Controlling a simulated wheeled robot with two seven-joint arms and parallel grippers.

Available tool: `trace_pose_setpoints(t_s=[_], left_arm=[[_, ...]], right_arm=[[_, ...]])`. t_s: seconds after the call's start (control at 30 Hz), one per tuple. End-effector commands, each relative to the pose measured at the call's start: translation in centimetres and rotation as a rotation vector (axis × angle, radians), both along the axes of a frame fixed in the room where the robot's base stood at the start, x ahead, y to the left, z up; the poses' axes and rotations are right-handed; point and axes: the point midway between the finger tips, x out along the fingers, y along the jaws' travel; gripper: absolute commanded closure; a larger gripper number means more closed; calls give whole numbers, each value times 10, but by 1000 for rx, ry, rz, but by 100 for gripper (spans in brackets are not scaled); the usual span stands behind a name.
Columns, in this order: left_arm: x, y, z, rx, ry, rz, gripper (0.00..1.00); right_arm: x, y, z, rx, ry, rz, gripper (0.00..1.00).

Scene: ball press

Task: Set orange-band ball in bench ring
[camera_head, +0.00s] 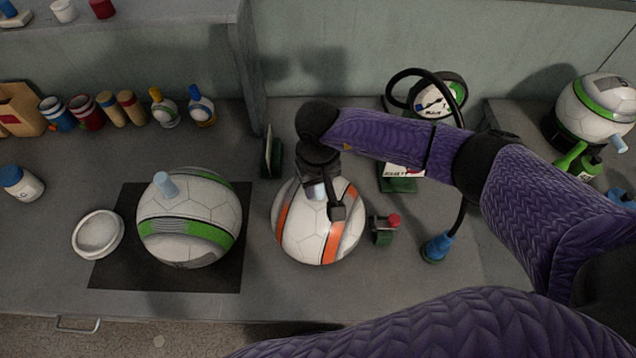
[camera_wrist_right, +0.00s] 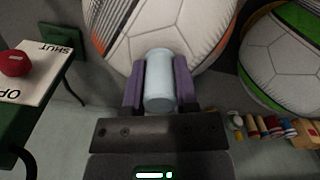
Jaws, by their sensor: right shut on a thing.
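The white ball with orange bands (camera_head: 345,235) is at the middle of the bench in the head view. It fills the top of the right wrist view (camera_wrist_right: 190,30). My right gripper (camera_head: 325,192) is over its top, shut on the ball's pale blue peg (camera_wrist_right: 158,80), with one purple finger on each side in the wrist view. The ball's underside is hidden, so I cannot tell whether it touches the bench or a ring. A round white ring-like piece (camera_head: 80,238) lies on the bench at the left; I cannot tell if its centre is open. My left gripper is not in view.
A green-band ball (camera_head: 190,215) with a pale peg stands on a dark mat (camera_head: 110,272). A red-knobbed green fitting (camera_head: 383,235) and a small upright plate (camera_head: 270,152) flank the orange-band ball. Another green-band ball (camera_head: 597,108) stands at the far right. Small bottles line the back left.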

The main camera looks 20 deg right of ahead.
Motion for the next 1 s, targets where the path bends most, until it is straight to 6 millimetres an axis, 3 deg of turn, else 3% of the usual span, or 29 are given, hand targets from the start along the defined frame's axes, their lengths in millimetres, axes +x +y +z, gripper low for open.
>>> trace_pose_setpoints(t_s=[0.03,0.17,0.47,0.53,0.8,1.0], left_arm=[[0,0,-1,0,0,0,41],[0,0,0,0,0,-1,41],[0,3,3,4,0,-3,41],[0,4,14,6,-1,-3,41],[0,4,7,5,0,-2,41],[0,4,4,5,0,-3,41]], right_arm=[[0,0,-1,0,0,0,57],[0,0,0,0,0,0,29],[0,0,3,0,0,0,28],[0,0,12,0,0,0,28],[2,0,83,-1,-7,2,28],[1,0,120,-1,-3,1,28]])
